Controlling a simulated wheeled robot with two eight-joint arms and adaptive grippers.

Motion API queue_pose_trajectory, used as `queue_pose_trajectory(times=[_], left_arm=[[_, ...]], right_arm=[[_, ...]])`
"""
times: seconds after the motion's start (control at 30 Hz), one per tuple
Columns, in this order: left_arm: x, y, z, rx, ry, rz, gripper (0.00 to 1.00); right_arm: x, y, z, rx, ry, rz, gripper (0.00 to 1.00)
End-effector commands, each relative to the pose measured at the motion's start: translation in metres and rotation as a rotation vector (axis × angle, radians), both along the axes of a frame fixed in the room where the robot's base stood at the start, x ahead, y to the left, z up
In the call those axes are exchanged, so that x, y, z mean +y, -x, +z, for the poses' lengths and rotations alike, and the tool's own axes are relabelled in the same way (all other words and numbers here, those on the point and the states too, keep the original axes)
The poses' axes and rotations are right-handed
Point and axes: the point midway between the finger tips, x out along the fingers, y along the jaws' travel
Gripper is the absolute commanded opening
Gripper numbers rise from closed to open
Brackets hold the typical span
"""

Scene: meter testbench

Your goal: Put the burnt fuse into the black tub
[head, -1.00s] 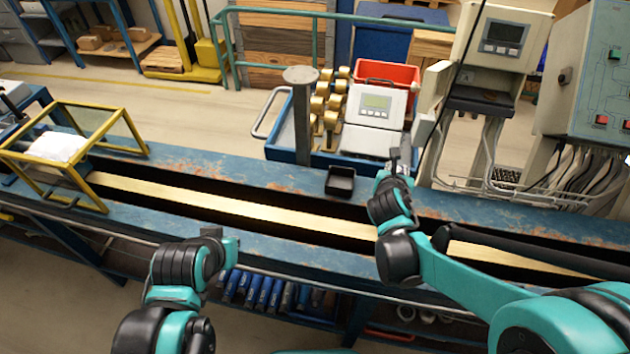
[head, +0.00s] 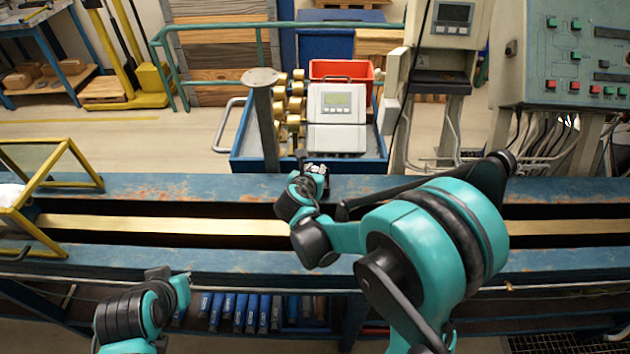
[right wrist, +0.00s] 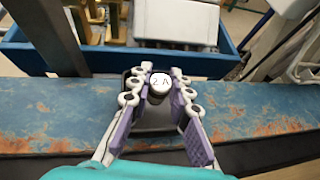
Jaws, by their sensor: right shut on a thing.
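The black tub is hidden behind my right gripper in the head view. In the right wrist view a dark, box-like thing (right wrist: 153,118), seemingly the tub, shows below and behind the fuse; I cannot tell whether they touch. My left gripper (head: 180,288) is low at the front left; its fingers are not clear.
A yellow-framed case (head: 45,180) sits at left. A long slot runs along the bench.

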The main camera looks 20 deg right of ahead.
Motion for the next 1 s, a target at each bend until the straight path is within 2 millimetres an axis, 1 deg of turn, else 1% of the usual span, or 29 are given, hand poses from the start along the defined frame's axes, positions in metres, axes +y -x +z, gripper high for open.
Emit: queue_pose_trajectory(times=[0.1, 0.2, 0.27, 0.47, 0.6, 0.63, 0.67, 1.0], left_arm=[[0.000, 0.000, -0.012, 0.000, 0.000, 0.000, 0.00], [0.000, 0.000, -0.020, 0.000, 0.000, 0.000, 0.00], [0.000, 0.000, -0.020, 0.000, 0.000, 0.000, 0.00], [0.000, 0.000, -0.018, 0.000, 0.000, 0.000, 0.00], [0.000, 0.000, -0.023, 0.000, 0.000, 0.000, 0.00], [0.000, 0.000, -0.022, 0.000, 0.000, 0.000, 0.00], [0.000, 0.000, -0.021, 0.000, 0.000, 0.000, 0.00], [0.000, 0.000, -0.019, 0.000, 0.000, 0.000, 0.00]], right_arm=[[0.000, 0.000, -0.020, 0.000, 0.000, 0.000, 0.00], [0.000, -0.001, -0.035, 0.000, 0.000, 0.000, 0.00], [0.000, 0.000, -0.037, 0.000, 0.000, 0.001, 0.00], [0.000, 0.000, -0.035, 0.000, 0.000, 0.001, 0.00], [0.000, 0.000, -0.040, 0.000, 0.000, 0.001, 0.00], [0.000, 0.000, -0.039, 0.000, 0.000, 0.001, 0.24], [0.000, 0.000, -0.038, 0.000, 0.000, 0.001, 0.27], [0.000, 0.000, -0.036, 0.000, 0.000, 0.001, 0.27]])
